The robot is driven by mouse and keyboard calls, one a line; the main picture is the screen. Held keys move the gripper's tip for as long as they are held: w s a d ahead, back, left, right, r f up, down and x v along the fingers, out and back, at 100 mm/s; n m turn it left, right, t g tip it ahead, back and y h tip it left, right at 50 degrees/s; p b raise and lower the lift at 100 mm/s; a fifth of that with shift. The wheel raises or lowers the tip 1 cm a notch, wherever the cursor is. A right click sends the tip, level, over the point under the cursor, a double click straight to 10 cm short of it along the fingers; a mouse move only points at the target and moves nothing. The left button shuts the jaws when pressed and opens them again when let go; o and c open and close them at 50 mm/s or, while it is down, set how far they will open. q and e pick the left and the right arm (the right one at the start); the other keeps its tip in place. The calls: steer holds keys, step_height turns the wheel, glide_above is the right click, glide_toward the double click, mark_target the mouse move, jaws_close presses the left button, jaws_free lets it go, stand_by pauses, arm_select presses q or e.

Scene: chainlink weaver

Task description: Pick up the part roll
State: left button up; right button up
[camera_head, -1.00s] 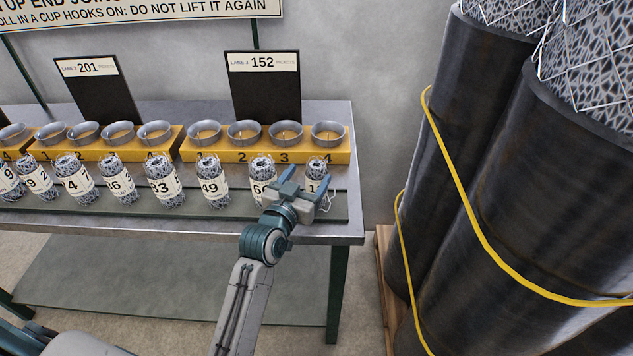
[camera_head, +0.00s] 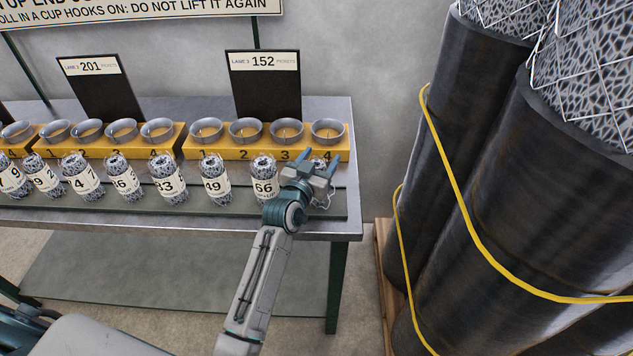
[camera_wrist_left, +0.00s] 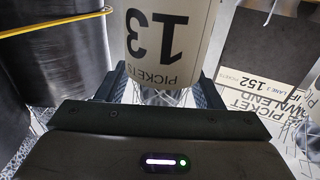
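Several small mesh rolls with white numbered labels stand in a row on the bench's front strip, among them 49 (camera_head: 213,185) and 66 (camera_head: 264,178). The roll labelled 13 (camera_wrist_left: 168,38) is at the right end, mostly hidden behind my left gripper (camera_head: 318,160) in the head view. In the left wrist view this roll fills the space between the two fingers of the left gripper (camera_wrist_left: 163,92). The fingers look spread on either side of it; contact is not clear. My right gripper is not in view.
Yellow blocks (camera_head: 232,154) with grey numbered cups (camera_head: 327,131) stand behind the rolls. Black lane signs, 201 (camera_head: 103,90) and 152 (camera_head: 265,90), stand behind them. Tall black-wrapped rolls (camera_head: 540,200) with a yellow strap stand on a pallet to the right.

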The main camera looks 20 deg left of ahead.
arm_select(q)
steer(key=c, duration=1.1)
steer(key=shift+r, duration=0.15)
